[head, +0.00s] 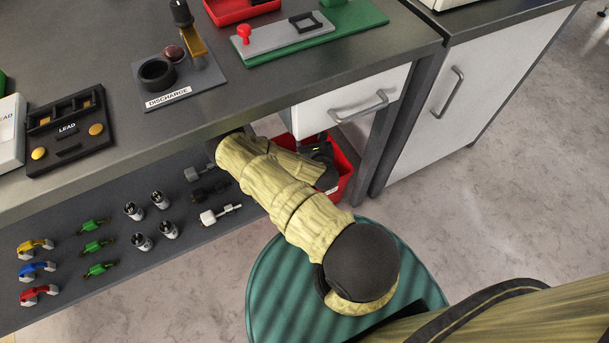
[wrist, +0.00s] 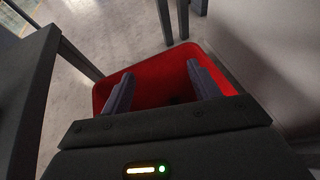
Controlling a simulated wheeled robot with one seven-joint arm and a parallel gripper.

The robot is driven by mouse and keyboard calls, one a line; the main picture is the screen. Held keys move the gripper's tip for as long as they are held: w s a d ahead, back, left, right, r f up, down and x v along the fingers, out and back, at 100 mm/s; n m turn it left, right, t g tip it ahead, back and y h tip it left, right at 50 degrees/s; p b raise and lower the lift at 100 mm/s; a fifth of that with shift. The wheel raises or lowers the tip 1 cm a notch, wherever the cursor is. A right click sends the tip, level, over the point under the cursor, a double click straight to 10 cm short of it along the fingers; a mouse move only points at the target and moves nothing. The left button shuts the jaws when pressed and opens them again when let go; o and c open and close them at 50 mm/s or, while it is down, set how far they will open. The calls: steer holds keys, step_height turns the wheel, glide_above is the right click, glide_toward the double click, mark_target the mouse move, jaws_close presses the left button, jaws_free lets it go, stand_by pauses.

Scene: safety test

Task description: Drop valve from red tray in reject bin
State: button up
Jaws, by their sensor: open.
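A red bin (head: 343,168) stands low beneath the white drawer, beside the bench leg. It also shows in the wrist view (wrist: 152,91). My gripper (wrist: 160,73) is over the bin's opening, with its two fingers apart and nothing between them. In the head view my arm partly hides the bin and the gripper. A small dark patch shows low inside the bin in the wrist view; I cannot tell whether it is the valve. A red tray (head: 238,10) sits at the bench's back edge, cut off by the frame; no valve shows in its visible part.
The white drawer (head: 352,101) is just above the bin. The bench leg (head: 380,135) is close to its right. A lower shelf (head: 110,290) holds several connectors and fittings. A discharge fixture (head: 178,75) stands on the bench. The floor at right is clear.

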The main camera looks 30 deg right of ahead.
steer(key=p+v, duration=0.5)
steer(key=v, duration=1.2)
steer(key=shift+s, duration=0.25)
